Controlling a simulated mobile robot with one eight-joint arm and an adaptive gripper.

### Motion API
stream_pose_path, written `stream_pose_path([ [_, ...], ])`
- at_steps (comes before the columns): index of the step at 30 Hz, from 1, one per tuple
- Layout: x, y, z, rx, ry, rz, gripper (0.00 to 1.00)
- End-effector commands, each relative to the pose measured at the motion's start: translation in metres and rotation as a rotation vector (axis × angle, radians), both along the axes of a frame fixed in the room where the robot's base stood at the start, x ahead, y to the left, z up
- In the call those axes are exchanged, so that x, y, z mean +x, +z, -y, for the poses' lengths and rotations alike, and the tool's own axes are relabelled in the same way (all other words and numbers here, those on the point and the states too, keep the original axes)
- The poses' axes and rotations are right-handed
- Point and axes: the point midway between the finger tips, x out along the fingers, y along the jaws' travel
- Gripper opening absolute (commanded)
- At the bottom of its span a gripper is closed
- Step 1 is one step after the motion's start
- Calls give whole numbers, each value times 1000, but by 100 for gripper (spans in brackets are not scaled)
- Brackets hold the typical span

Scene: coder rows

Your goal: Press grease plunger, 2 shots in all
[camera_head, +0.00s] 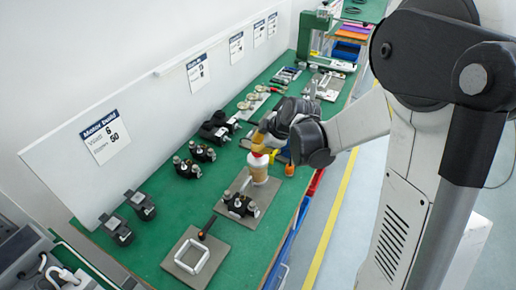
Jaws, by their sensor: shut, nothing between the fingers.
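The grease pot (259,173) is a tan and white cup standing on a grey plate in the middle of the green bench. A red plunger top (257,154) shows above it. My gripper (258,143) reaches in from the right, with its shut, empty fingers just above the red top. I cannot tell whether the fingertips touch it. The gripper body hides part of the bench behind the pot.
A black motor part (240,204) sits on the grey plate (262,206) close to the pot. A white square frame (187,255) lies nearer. Several black parts line the left, by the sign board (105,137). A green press (314,32) stands at the back.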

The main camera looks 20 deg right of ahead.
Motion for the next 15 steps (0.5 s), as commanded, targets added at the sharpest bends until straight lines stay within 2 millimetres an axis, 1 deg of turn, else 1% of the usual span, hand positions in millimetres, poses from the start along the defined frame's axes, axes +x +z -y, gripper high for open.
stream_pose_path([
  [10,0,21,0,0,0,0,0],
  [15,0,25,0,0,0,0,0],
])
